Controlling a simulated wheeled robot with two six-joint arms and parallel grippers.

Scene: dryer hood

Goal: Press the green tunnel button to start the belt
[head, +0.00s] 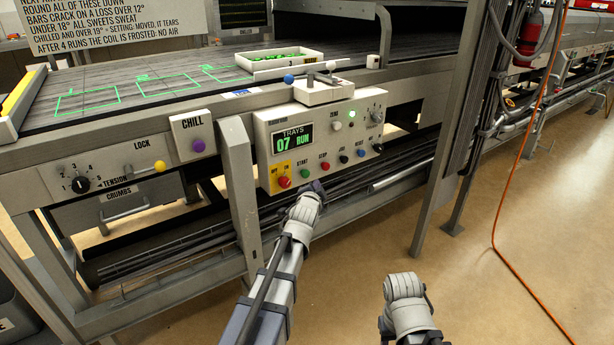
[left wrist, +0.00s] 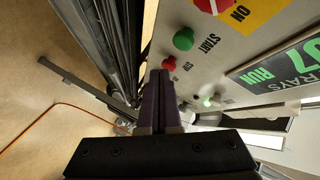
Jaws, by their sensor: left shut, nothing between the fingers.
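The control panel (head: 318,140) has a green START button (head: 304,173) between a red button on a yellow plate (head: 284,182) and a red STOP button (head: 325,166). My left gripper (head: 316,187) is shut and empty, just in front of the panel's lower edge, below the START and STOP buttons. In the left wrist view its dark fingers (left wrist: 158,75) are together, with the red STOP button (left wrist: 169,63) by their tips and the green button (left wrist: 183,39) beyond. I cannot tell whether the tips touch the panel. My right arm shows at the lower right; its fingers are hidden.
The display (head: 293,143) reads TRAYS 07 RUN, and a green lamp (head: 351,114) is lit. A white tray (head: 290,62) lies on the belt (head: 120,88). A metal post (head: 240,190) stands left of the panel. The floor to the right is open, with an orange cable (head: 494,215).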

